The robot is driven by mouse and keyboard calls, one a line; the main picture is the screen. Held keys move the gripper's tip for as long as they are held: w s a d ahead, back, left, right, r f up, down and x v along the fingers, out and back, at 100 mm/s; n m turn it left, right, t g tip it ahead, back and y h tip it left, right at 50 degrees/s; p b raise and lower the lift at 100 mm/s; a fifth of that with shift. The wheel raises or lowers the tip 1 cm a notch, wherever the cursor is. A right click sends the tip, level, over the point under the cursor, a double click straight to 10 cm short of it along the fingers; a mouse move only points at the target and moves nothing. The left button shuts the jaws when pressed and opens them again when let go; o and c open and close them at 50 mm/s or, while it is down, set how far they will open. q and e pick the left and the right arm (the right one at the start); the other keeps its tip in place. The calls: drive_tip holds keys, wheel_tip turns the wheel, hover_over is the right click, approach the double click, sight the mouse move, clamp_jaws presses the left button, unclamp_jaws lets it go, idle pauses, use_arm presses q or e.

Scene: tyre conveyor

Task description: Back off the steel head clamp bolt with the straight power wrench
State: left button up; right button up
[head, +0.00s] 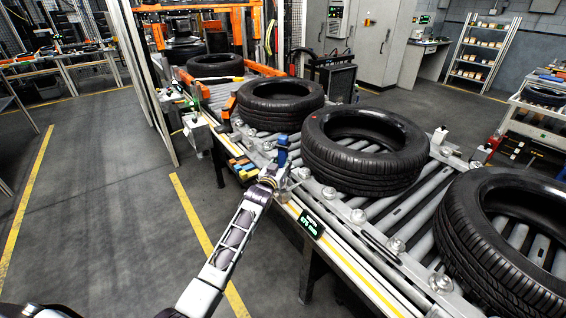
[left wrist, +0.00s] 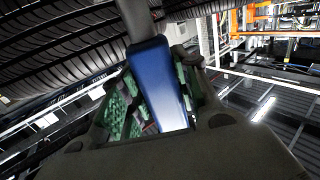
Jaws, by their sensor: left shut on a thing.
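My left gripper (head: 277,168) is at the near edge of the roller conveyor, shut on a blue power wrench (head: 282,150) that stands roughly upright. In the left wrist view the wrench's blue body (left wrist: 158,85) lies between green-padded fingers, and a grey shaft runs from it to the top edge. Several round silver bolt heads line the conveyor's near rail, among them one bolt (head: 303,173) just right of the gripper and another (head: 329,192) farther right. I cannot tell which is the task's bolt, or whether the wrench touches one. My right gripper is not in view.
Large black tyres, such as the middle one (head: 365,150) close right of the wrench, lie on the rollers (head: 400,210). A small display (head: 311,223) is on the conveyor's front side. The floor (head: 110,200) at left is clear.

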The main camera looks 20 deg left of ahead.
sight(282, 151)
use_arm(q)
drive_tip(key=shift+f+b, duration=0.5)
drive_tip(key=shift+f, duration=0.15)
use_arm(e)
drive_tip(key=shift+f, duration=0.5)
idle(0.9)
use_arm(q)
drive_tip(key=shift+s+f, duration=0.1)
drive_tip(key=shift+f, duration=0.15)
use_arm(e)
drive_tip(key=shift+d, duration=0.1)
use_arm(q)
drive_tip(key=shift+r+p, duration=0.25)
drive_tip(key=shift+p, duration=0.1)
drive_tip(key=shift+r, duration=0.35)
drive_tip(key=shift+r+p, duration=0.4)
drive_tip(key=shift+p, duration=0.1)
drive_tip(key=shift+r+p, duration=0.45)
drive_tip(key=shift+r, duration=0.2)
drive_tip(key=shift+r+p, duration=0.95)
drive_tip(key=shift+r, duration=0.15)
drive_tip(key=shift+r+p, duration=0.5)
drive_tip(key=shift+r, duration=0.05)
drive_tip(key=shift+r+p, duration=0.4)
drive_tip(key=shift+r, duration=0.05)
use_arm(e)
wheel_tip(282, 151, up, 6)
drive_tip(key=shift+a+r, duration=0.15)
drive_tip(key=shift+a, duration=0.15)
